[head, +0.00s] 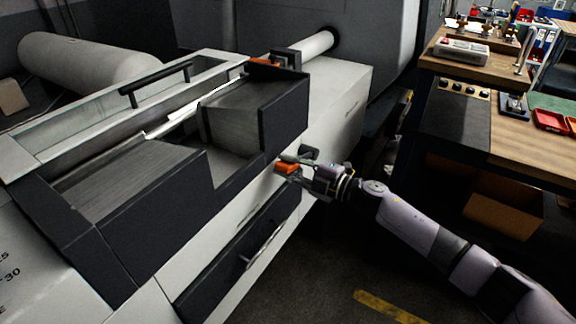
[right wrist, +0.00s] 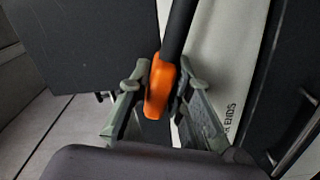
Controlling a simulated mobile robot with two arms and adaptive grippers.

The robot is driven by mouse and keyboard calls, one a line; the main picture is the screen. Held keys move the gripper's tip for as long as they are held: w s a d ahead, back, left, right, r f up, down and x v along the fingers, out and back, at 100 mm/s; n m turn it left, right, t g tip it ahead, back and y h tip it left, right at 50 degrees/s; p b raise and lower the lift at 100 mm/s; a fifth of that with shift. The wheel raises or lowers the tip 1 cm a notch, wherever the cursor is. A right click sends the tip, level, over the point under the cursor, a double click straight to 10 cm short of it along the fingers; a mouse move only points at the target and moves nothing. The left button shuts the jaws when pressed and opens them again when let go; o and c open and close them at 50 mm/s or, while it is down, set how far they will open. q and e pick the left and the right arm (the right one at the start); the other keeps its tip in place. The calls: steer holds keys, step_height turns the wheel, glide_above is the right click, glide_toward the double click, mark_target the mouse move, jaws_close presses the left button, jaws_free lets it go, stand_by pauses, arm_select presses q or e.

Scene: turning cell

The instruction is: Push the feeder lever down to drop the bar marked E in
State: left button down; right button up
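The feeder lever has an orange grip (head: 287,168) and sits at the front right of the bar feeder (head: 240,175). In the right wrist view the orange grip (right wrist: 158,88) is on a dark rod, between the two fingers of my right gripper (right wrist: 162,82). Both fingers lie close against its sides and look shut on it. In the head view my right gripper (head: 305,170) is at the lever, its arm reaching in from the right. A bright bar or strip (head: 180,121) lies along the feeder channel. I cannot read an E mark on any bar. My left gripper is not in view.
Dark, box-like guards (head: 285,110) rise behind the lever. A drawer front with a handle (head: 262,245) is below it. A wooden bench (head: 505,125) with red trays stands at the right. The floor between bench and feeder is open.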

jaws_close()
steer(key=shift+f, duration=0.15)
stand_by(0.4)
steer(key=shift+s+a+f+n+b, duration=0.1)
steer(key=shift+s+f+n+b, duration=0.1)
steer(key=shift+f+n+b, duration=0.6)
step_height(320, 180, down, 6)
steer(key=n+b, duration=0.2)
steer(key=b, duration=0.1)
steer(key=n+b, duration=0.2)
steer(key=b, duration=0.2)
steer(key=shift+s+a+f, duration=0.1)
steer(key=shift+f, duration=0.1)
steer(key=shift+f+n+b, duration=0.55)
steer(key=shift+n+b, duration=0.25)
steer(key=shift+b, duration=0.25)
